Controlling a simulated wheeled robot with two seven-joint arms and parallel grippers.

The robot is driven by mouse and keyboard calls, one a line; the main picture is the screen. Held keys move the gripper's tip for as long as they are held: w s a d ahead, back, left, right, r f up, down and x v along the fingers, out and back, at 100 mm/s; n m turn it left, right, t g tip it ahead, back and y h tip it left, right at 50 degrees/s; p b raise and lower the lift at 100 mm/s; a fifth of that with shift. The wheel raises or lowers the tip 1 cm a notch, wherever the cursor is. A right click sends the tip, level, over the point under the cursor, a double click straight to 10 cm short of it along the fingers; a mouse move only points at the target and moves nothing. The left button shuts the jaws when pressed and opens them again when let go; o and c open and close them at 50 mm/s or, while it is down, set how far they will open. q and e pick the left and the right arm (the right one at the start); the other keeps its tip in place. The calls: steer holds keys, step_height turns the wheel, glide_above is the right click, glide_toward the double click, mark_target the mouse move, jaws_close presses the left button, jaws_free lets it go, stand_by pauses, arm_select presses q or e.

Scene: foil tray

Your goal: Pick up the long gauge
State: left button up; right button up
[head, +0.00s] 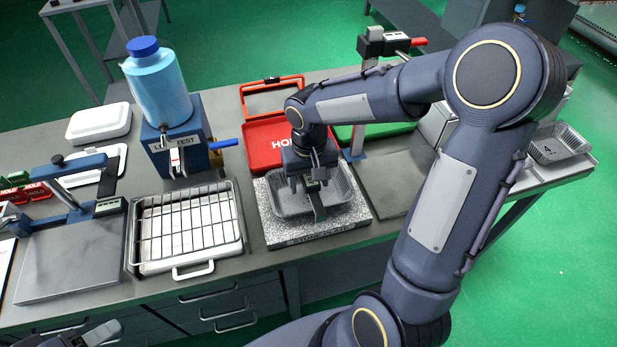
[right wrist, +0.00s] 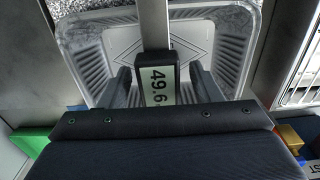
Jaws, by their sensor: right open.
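The long gauge (head: 318,207) lies in the foil tray (head: 347,190), its metal bar reaching over the tray's near rim in the head view. In the right wrist view the gauge (right wrist: 157,82) shows a dark body with a display starting "49.6", and its bar runs up the picture across the tray (right wrist: 215,40). My right gripper (head: 306,182) is low over the tray, pointing down. Its open fingers (right wrist: 160,80) stand on either side of the gauge body, with gaps visible. The fingers hide part of the tray. Part of my left gripper (head: 92,335) shows at the bottom left; its jaws are unclear.
The tray sits on a speckled stone plate (head: 283,237). A wire rack in a white pan (head: 190,265) stands to its left, a blue leak tester (head: 200,135) behind that, and a red case (head: 265,150) behind the tray. A bare grey plate (head: 390,185) lies right.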

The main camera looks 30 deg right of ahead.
steer(key=c, duration=1.1)
steer(key=shift+r, duration=0.1)
steer(key=shift+c, duration=0.2)
